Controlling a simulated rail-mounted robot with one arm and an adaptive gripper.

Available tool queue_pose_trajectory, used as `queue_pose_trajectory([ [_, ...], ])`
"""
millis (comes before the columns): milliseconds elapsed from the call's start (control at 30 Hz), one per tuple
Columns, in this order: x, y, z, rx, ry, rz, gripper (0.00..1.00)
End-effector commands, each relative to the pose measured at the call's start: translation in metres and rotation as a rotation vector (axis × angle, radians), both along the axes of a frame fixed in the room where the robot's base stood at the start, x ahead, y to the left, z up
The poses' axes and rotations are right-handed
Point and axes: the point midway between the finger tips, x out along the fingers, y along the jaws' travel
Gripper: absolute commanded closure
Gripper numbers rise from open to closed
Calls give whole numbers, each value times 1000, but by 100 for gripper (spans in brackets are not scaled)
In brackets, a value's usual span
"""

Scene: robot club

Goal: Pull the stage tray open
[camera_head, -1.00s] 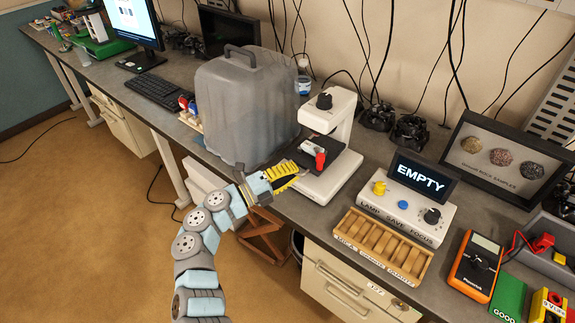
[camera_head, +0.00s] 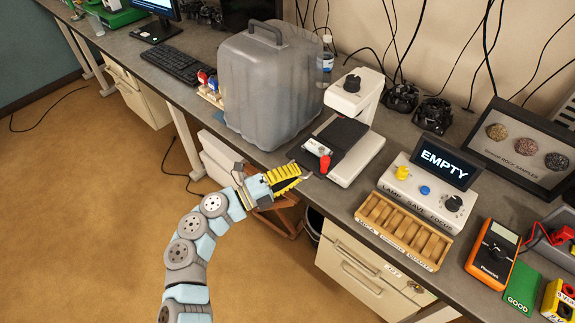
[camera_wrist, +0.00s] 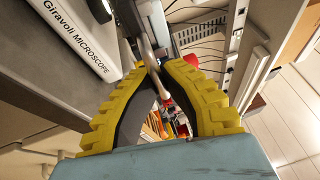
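The white microscope (camera_head: 352,97) stands on the bench, and its base also shows at the upper left of the wrist view (camera_wrist: 75,30). Its dark stage tray (camera_head: 311,160) sticks out at the front-left of the base, with a red knob (camera_head: 324,164) beside its front. My gripper (camera_head: 303,175) is at the tray's front end, over the bench edge. In the wrist view (camera_wrist: 150,62) the yellow fingers converge on a thin grey metal bar (camera_wrist: 145,38), seemingly the tray's handle. The exact contact is partly hidden by the fingers.
A grey translucent cover (camera_head: 265,85) stands left of the microscope. A control box with an EMPTY screen (camera_head: 445,165) and a wooden slide rack (camera_head: 405,230) stand to the right. The floor in front of the bench is open.

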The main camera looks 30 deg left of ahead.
Motion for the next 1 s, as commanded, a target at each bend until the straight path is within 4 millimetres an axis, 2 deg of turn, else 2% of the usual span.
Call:
queue_pose_trajectory([
  [267,0,0,0,-1,-1,0,100],
  [300,0,0,0,-1,-1,0,85],
  [367,0,0,0,-1,-1,0,68],
  [400,0,0,0,-1,-1,0,63],
  [767,-3,2,-1,0,0,1,63],
  [1000,-30,21,-6,-1,1,4,63],
])
